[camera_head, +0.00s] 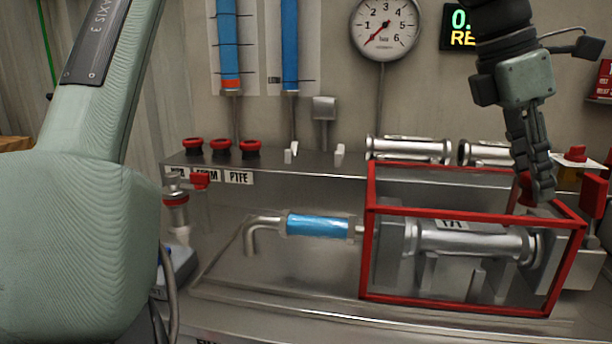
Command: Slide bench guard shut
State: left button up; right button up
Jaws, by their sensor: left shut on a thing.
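The bench guard (368,245), a red-framed see-through box, stands on the steel bench (290,285) at the right. It is around a clamped silver cylinder (470,240) with an upside-down label. A silver pipe with a blue section (318,225) lies outside the guard, left of its left side. The fingers hide most of that part. My right gripper is not in view.
A rear ledge carries red knobs (221,147) and silver cylinders (408,148). A pressure gauge (385,28) and a lit display (462,27) hang on the wall. A red-handled valve (176,195) stands at left. My arm link fills the left side.

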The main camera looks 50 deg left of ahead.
pick_arm(q)
jog(key=shift+w+d, duration=0.8)
jog(key=shift+d, duration=0.15)
jog(key=o, duration=0.9)
jog(key=shift+r, duration=3.75)
